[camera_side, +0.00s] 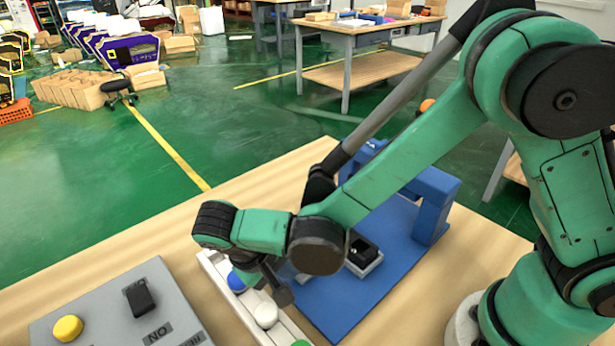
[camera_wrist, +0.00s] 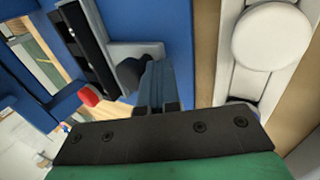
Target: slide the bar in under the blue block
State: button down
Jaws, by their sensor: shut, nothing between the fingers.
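The blue block (camera_side: 434,198) looks like a raised frame on a blue base plate (camera_side: 338,307) on the table. A short light-grey piece with a black top (camera_side: 362,252), perhaps the bar, lies on the plate in front of the frame; my arm partly covers it. In the wrist view, a light-grey piece (camera_wrist: 149,49) with a dark knob and a black slotted part (camera_wrist: 88,40) shows against the blue. My gripper (camera_side: 283,295) is shut and empty, low between the plate and the white rail. Its fingers (camera_wrist: 157,75) appear beside the dark knob; contact cannot be told.
A white rail (camera_side: 219,275) holds blue (camera_side: 237,282), white (camera_side: 265,315) and green round pieces along the plate's left side. A grey control box (camera_side: 110,310) with a yellow button and black switch stands at front left. Bare wooden table (camera_side: 165,240) lies behind it.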

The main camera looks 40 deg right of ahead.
jog(key=shift+d, duration=2.75)
jog(key=shift+d, duration=2.25)
